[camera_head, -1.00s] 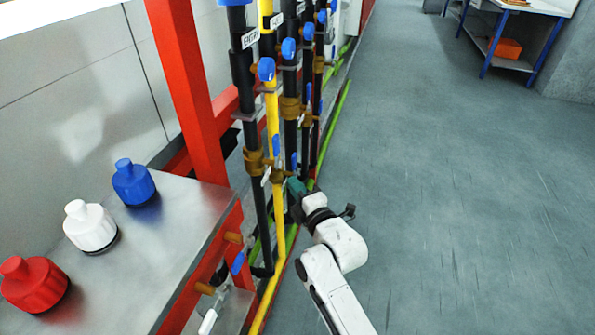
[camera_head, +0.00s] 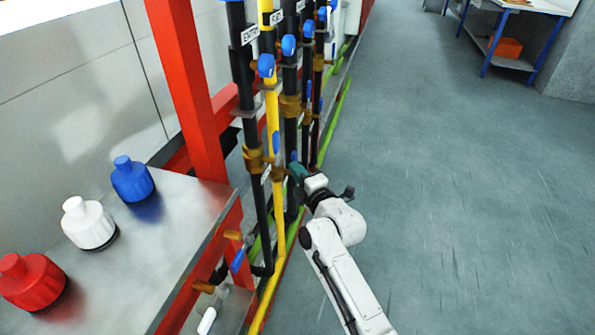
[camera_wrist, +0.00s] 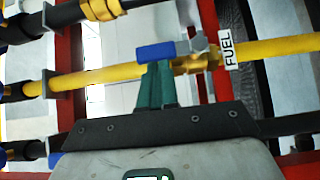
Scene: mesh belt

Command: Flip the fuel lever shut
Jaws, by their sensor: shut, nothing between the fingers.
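The yellow pipe (camera_wrist: 285,46) carries a white FUEL label (camera_wrist: 229,50) and a brass valve (camera_wrist: 195,62) in the wrist view. The blue fuel lever (camera_wrist: 156,51) lies roughly along the pipe, left of the valve. In the head view, a blue lever (camera_head: 276,141) stands along the yellow pipe (camera_head: 280,215) above a brass valve. My gripper (camera_wrist: 158,66) has its green fingers shut and empty. Their tips overlap the lever's near edge in the wrist view; I cannot tell if they touch. In the head view my gripper (camera_head: 296,170) is just right of the yellow pipe.
Black pipes (camera_head: 240,70) with blue handles stand close on both sides of the yellow one. A red post (camera_head: 185,85) and a metal bench (camera_head: 165,265) with red, white and blue bottles are at left. Open floor (camera_head: 460,200) lies to the right.

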